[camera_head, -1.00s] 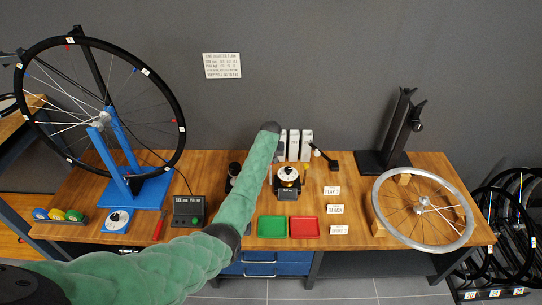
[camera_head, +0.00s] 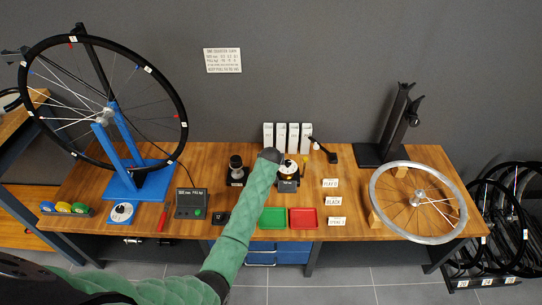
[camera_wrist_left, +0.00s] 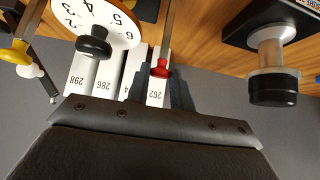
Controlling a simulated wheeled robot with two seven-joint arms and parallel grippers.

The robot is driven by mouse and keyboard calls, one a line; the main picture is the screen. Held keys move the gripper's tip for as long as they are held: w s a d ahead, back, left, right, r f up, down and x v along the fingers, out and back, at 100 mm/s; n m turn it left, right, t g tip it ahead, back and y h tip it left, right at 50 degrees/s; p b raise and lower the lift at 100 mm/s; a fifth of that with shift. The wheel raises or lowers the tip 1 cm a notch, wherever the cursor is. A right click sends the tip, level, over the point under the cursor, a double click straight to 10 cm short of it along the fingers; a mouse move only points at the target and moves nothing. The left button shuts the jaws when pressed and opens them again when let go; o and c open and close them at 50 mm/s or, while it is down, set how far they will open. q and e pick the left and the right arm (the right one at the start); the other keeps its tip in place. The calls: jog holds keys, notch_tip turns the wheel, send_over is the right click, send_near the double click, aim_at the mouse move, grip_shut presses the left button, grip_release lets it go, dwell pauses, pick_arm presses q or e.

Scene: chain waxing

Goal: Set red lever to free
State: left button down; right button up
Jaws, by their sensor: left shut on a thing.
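The red lever (camera_wrist_left: 160,68) is a small red piece in the wrist view, in front of a white box marked 262. My left gripper (camera_wrist_left: 162,80) is shut on it, with dark fingers beside the red piece. In the head view my left gripper (camera_head: 272,156) is at the end of the green arm, just left of the dial device (camera_head: 288,172); its fingers and the lever are hidden there. The white numbered dial (camera_wrist_left: 97,25) with a black knob is at the upper left of the wrist view. My right gripper is not in view.
White boxes (camera_head: 293,137) stand behind the dial device. A dark pot-like device (camera_head: 236,170) stands left of the gripper. Green (camera_head: 272,218) and red (camera_head: 303,218) trays lie in front. A wheel stand (camera_head: 138,180) is at left, a silver wheel (camera_head: 419,203) at right.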

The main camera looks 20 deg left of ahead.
pick_arm(q)
jog(key=shift+s+d+f, duration=0.15)
jog(key=shift+s, duration=0.3)
jog(key=shift+s+d+f, duration=0.1)
jog(key=shift+s+d, duration=0.05)
jog(key=shift+s, duration=0.3)
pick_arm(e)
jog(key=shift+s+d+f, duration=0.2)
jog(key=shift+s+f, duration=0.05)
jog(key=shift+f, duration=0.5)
pick_arm(q)
jog(key=c, duration=1.2)
grip_release()
jog(key=shift+r, duration=0.1)
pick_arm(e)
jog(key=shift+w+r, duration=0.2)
pick_arm(q)
jog(key=b+v, duration=0.1)
jog(key=v, duration=0.6)
jog(key=shift+s+r+b, duration=0.25)
jog(key=shift+r+b, duration=0.05)
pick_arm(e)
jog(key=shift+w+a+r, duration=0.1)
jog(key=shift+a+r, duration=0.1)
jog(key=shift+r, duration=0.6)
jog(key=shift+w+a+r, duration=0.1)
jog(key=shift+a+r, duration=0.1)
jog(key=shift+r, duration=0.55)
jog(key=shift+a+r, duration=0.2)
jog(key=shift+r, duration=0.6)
